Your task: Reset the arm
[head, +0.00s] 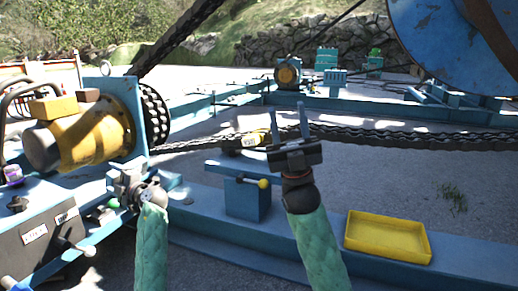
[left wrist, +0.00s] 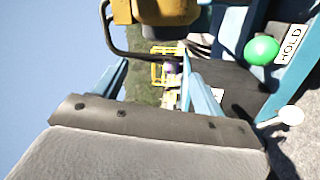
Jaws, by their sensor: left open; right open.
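My left gripper (head: 122,180) is at the left, in front of the blue frame and beside the control box (head: 50,240). Its fingers are hard to make out there against the blue metal. In the left wrist view the left gripper (left wrist: 158,78) shows two light blue fingers spread apart with nothing held between them.
A yellow motor (head: 85,135) stands behind the left gripper. A yellow tray (head: 388,237) rests on the blue beam (head: 460,260) at right. A heavy chain (head: 400,140) runs across behind the right gripper. A large blue reel (head: 440,45) fills the upper right.

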